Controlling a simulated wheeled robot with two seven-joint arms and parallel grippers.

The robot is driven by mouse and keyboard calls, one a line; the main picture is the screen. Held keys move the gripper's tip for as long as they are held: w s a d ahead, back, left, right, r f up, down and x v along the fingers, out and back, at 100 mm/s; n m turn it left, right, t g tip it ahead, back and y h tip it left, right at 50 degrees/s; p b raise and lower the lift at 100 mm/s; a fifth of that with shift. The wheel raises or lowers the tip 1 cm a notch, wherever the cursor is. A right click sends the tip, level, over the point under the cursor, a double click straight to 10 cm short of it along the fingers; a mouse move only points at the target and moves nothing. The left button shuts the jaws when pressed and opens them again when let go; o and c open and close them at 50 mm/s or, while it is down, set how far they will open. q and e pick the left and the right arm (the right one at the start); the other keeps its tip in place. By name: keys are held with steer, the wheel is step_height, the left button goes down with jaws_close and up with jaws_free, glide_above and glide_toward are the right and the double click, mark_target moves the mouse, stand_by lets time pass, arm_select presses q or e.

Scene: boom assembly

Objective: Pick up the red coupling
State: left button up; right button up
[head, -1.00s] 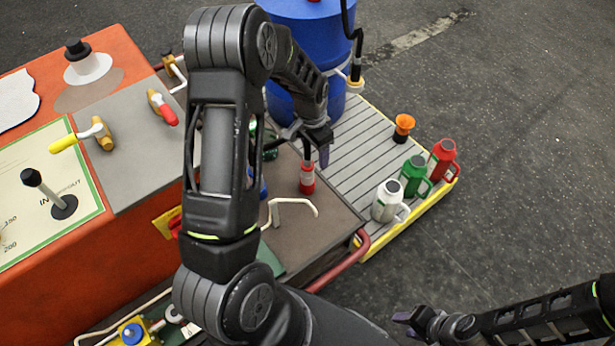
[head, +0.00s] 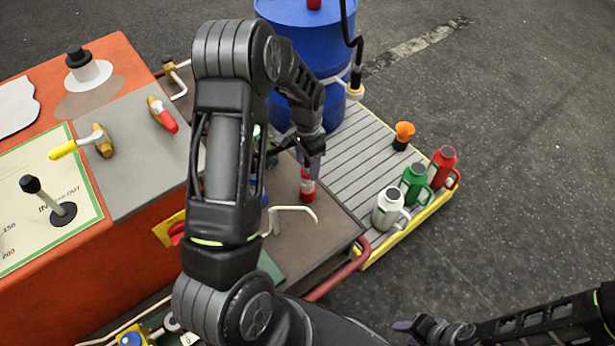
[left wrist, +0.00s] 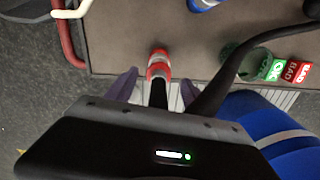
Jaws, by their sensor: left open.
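The red coupling (head: 307,188), with a pale band, stands on the brown top of the cart. It also shows in the left wrist view (left wrist: 159,64), with a dark stem running toward my gripper. My left gripper (head: 308,158) is just above the coupling, fingers pointing down. In the left wrist view the left gripper (left wrist: 155,88) is open, one purple finger on each side of the coupling's dark end, with gaps visible. My right gripper (head: 412,328) is low at the right, far from the coupling; its jaw opening is unclear.
A blue drum (head: 310,45) with a black hose (head: 347,40) stands behind. White (head: 387,208), green (head: 414,182) and red (head: 442,165) jugs stand on the slatted deck. A cream bent handle (head: 290,212) is close to the coupling. A green ring and labelled tags (left wrist: 285,70) lie nearby.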

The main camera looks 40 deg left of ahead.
mark_target(307, 174)
arm_select(q)
steer(key=shift+f, duration=0.1)
step_height(307, 174, down, 5)
steer(key=shift+s+d+f, duration=0.1)
stand_by(0.7)
jaws_close()
stand_by(0.5)
